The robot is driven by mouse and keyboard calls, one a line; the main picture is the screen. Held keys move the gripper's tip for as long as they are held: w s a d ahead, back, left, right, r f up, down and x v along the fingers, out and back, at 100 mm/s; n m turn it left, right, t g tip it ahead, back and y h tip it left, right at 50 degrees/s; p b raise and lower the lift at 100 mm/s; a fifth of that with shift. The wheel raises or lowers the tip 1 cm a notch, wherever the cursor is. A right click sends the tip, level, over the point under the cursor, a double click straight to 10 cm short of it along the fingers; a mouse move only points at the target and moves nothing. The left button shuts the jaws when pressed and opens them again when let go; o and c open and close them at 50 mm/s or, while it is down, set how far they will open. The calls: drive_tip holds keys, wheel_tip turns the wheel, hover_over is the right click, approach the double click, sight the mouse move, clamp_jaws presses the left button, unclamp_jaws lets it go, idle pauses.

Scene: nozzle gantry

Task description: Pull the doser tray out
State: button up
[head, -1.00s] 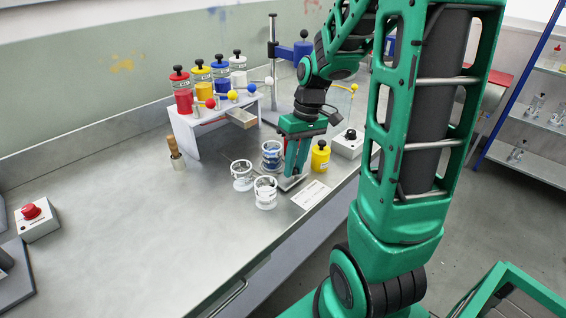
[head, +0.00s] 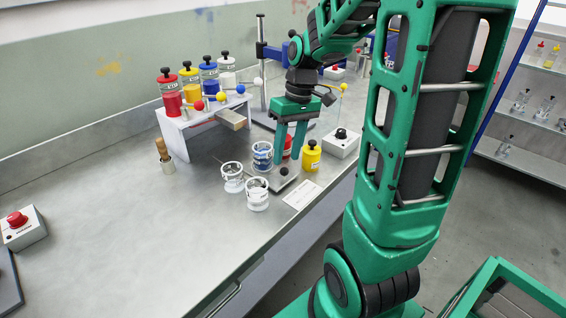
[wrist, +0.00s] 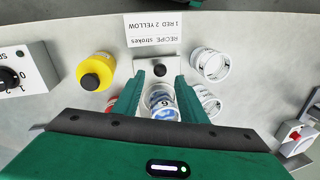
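Red (head: 287,150), yellow (head: 311,156), blue and white canisters are in view, the red one partly hidden by a finger.
Two white-rimmed cups (head: 257,194) stand left of a small metal plate with a black knob (head: 284,176). A recipe card (head: 302,195) lies at the table edge. A dial box (head: 343,143) is at right, a red-button box (head: 22,227) at left.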

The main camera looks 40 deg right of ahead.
wheel_tip(320, 180, up, 6)
drive_tip(key=d, duration=0.1)
drive_tip(key=shift+d, duration=0.15)
idle(0.5)
drive_tip(key=s+f+m+h, duration=0.1)
drive_tip(key=s+f+m, duration=0.1)
drive_tip(key=s, duration=0.7)
drive_tip(key=s+f+m+h, duration=0.1)
drive_tip(key=s+m, duration=0.3)
drive_tip(key=s, duration=0.6)
drive_tip(key=shift+a+f, duration=0.35)
drive_tip(key=shift+f, duration=0.35)
drive_tip(key=shift+w+f, duration=0.25)
drive_tip(key=shift+w, duration=0.35)
